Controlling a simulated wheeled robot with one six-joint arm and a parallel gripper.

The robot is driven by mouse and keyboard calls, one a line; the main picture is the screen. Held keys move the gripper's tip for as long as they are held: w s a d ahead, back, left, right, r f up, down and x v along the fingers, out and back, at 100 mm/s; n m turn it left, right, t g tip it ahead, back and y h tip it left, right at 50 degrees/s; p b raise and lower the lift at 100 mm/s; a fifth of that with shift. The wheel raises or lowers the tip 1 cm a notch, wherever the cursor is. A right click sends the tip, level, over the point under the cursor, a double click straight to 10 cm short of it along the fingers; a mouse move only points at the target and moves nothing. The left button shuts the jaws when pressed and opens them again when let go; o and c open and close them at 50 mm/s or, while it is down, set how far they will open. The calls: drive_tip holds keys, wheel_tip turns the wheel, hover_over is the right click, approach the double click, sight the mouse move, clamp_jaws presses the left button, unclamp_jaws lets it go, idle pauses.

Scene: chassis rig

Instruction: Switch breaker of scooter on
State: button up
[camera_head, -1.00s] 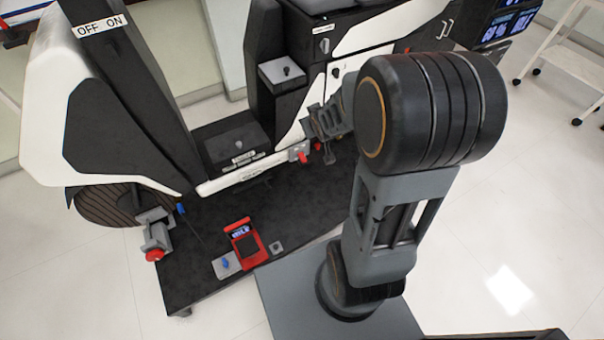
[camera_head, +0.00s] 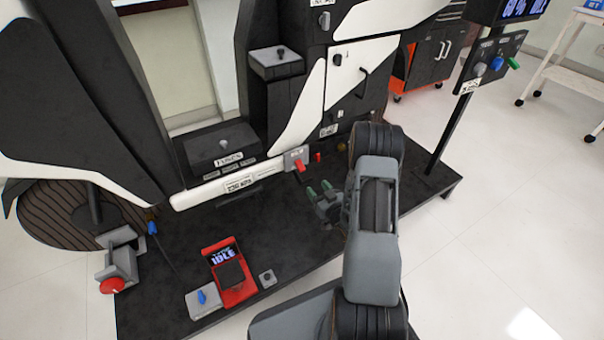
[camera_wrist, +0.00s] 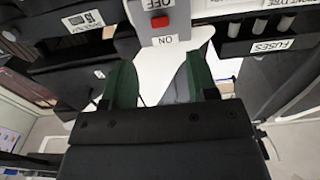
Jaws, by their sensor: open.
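The breaker is a grey box (camera_head: 297,153) on the lower side of the white-and-black scooter (camera_head: 338,85). Its red lever (camera_head: 299,166) faces me. In the wrist view, the red lever (camera_wrist: 158,21) sits between upside-down OFF and ON labels, on the grey breaker plate (camera_wrist: 140,17). My gripper (camera_head: 320,190) has green fingertips and is a little below and right of the breaker in the head view. In the wrist view my gripper (camera_wrist: 160,65) is open and empty, its fingers spread on either side of the lever's line, apart from it. The lever's exact position is unclear.
A red meter reading IDLE (camera_head: 229,270) and a grey box with a blue knob (camera_head: 203,299) sit on the dark platform. A fuse box (camera_head: 222,148) is left of the breaker. A control post (camera_head: 490,65) stands at right.

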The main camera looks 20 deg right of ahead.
sight(300, 163)
drive_tip(key=w+b, duration=0.1)
drive_tip(key=w, duration=0.2)
drive_tip(key=w+a+b, duration=0.1)
drive_tip(key=w, duration=0.3)
drive_tip(key=w+b, duration=0.1)
drive_tip(key=w, duration=0.3)
drive_tip(key=shift+w+a, duration=0.15)
drive_tip(key=shift+w, duration=0.05)
drive_tip(key=shift+c, duration=0.4)
